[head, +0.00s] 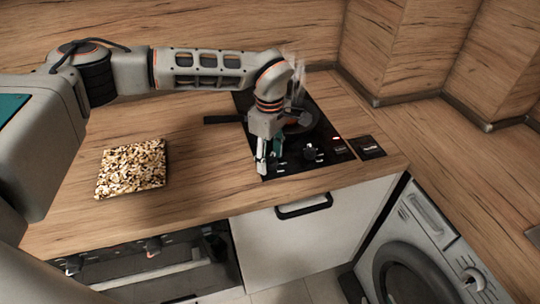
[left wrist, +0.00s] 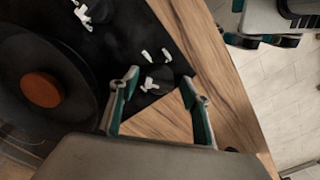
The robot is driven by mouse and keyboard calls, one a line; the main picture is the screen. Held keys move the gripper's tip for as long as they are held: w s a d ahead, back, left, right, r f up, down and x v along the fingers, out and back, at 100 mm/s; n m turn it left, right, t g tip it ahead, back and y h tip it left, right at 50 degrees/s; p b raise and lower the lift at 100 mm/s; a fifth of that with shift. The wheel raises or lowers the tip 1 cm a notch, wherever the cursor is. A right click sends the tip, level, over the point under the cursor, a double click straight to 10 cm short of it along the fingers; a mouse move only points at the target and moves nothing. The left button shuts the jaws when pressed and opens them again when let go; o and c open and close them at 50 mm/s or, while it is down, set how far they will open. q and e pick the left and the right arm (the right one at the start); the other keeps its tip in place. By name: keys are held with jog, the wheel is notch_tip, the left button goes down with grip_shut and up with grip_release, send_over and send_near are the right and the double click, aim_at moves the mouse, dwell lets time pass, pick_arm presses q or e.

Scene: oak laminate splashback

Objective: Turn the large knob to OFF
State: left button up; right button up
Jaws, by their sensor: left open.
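The black hob (head: 325,163) has knobs with white marks along its front edge. One dark round knob (left wrist: 158,82) lies just beyond and between my fingertips in the left wrist view; I cannot tell if they touch it. A second knob (left wrist: 97,11) is at the top of that view, and a knob also shows in the head view (head: 310,153). Which knob is the large one is unclear. My left gripper (head: 267,160) points down at the hob's front left corner; it is open and empty in the left wrist view (left wrist: 159,78).
A dark pan (left wrist: 75,75) with an orange-brown disc in its middle stands on the hob, its handle (head: 222,119) pointing left. A speckled square board (head: 131,168) lies on the wooden counter (head: 200,185). A small black box (head: 368,147) sits right of the hob.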

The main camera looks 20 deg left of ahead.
pick_arm(q)
jog(key=c, duration=1.1)
